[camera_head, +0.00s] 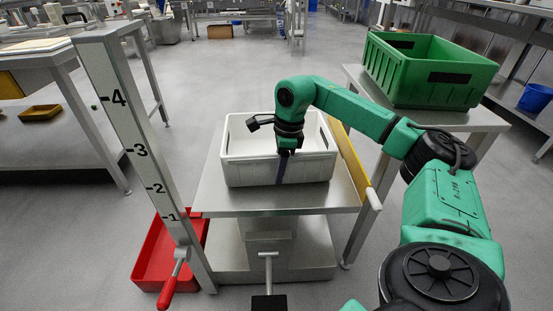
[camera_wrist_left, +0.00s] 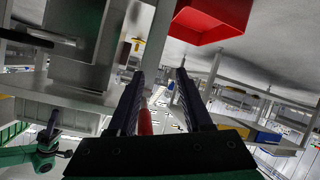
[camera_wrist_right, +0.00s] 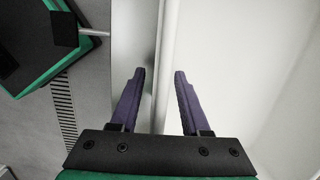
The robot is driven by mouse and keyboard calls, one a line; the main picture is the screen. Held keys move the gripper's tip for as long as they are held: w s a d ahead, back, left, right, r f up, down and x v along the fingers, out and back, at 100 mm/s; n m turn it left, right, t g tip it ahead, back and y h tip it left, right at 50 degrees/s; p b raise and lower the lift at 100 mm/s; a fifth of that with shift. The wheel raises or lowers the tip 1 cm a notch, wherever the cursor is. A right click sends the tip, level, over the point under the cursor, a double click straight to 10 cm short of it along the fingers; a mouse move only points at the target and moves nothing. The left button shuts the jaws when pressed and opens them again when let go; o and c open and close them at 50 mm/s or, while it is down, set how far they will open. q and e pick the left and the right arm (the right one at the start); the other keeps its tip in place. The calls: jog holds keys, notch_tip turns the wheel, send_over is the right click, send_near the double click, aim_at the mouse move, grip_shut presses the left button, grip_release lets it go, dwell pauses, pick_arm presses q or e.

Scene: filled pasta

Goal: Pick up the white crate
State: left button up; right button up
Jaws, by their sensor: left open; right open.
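The white crate (camera_head: 244,174) stands upright on a steel platform (camera_head: 220,200) in the head view and looks empty. My right gripper (camera_head: 283,166) is at the middle of its near wall, pointing down. In the right wrist view my right gripper (camera_wrist_right: 159,74) is open, with one finger on each side of the crate's rim (camera_wrist_right: 168,50); I cannot tell whether they touch it. My left gripper (camera_wrist_left: 160,72) is open in the left wrist view and out of sight in the head view. A red handle (camera_wrist_left: 145,122) shows between its fingers.
A red bin (camera_head: 152,262) lies low at left beside a numbered post (camera_head: 130,130) with a red-handled lever (camera_head: 168,290). A yellow panel (camera_head: 352,165) borders the platform's right side. A green crate (camera_head: 430,93) stands on a side table at right. Open floor lies beyond.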

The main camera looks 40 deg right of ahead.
jog(key=shift+f, duration=0.5)
jog(key=shift+r, duration=0.15)
jog(key=shift+c, duration=0.6)
grip_shut()
jog(key=shift+r, duration=0.15)
